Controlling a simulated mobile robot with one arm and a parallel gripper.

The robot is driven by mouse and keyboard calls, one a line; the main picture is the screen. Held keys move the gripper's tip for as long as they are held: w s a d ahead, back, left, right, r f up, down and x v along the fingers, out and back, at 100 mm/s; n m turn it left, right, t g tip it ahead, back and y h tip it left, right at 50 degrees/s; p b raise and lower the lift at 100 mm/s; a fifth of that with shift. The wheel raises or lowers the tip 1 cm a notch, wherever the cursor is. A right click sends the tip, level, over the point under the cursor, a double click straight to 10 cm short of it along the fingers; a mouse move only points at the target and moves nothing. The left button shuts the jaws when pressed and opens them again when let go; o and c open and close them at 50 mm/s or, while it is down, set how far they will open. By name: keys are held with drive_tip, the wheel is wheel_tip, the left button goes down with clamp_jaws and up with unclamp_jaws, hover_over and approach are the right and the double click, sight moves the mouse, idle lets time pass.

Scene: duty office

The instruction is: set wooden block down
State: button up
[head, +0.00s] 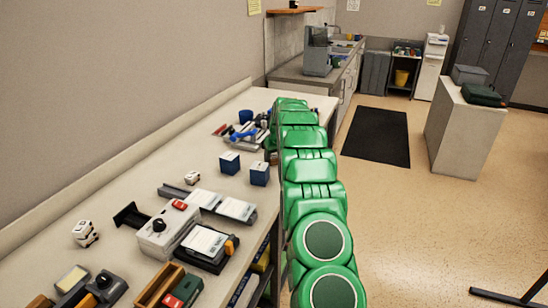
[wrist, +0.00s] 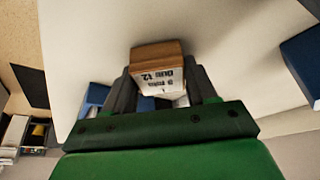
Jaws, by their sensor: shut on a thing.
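The wooden block (wrist: 158,52) is brown, with a white, printed label face turned to the wrist camera. My gripper (wrist: 160,80) is shut on it, with one dark finger on each side. The pale worktop (wrist: 105,35) shows behind the block in the wrist view; whether the block touches it I cannot tell. In the head view the long worktop (head: 130,185) runs along the wall. My green arm reaches along its right edge there and hides the gripper and most or all of the block.
Two dark blue boxes (head: 229,162) (head: 259,173) stand on the worktop left of my arm. Tools and a blue cup (head: 245,116) lie farther back. Devices, a label tray (head: 205,245) and a wooden box (head: 160,285) crowd the near part. Bare worktop shows along the wall.

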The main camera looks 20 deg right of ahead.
drive_tip(key=shift+f, duration=0.25)
drive_tip(key=o, duration=1)
drive_tip(key=shift+o, duration=0.2)
drive_tip(key=shift+r, duration=0.1)
drive_tip(key=v, duration=1.1)
drive_tip(key=s+a+r+g, duration=0.1)
drive_tip(key=s+a+r, duration=0.4)
drive_tip(key=s, duration=0.4)
drive_tip(key=s+a+r+g+y, duration=0.1)
drive_tip(key=s+a+r, duration=0.1)
drive_tip(key=s+a, duration=0.65)
drive_tip(key=s+a+r+g, duration=0.1)
drive_tip(key=s+a+r, duration=0.4)
drive_tip(key=s, duration=0.5)
drive_tip(key=s+a+f+g, duration=0.1)
drive_tip(key=s+a+f, duration=0.2)
drive_tip(key=s, duration=1.5)
drive_tip(key=s+a+f+g+h, duration=0.1)
drive_tip(key=s+a+f+g, duration=0.1)
drive_tip(key=s, duration=1.7)
drive_tip(key=shift+s+a+f, duration=0.3)
drive_tip(key=shift+a+f, duration=0.25)
drive_tip(key=shift+a, duration=0.55)
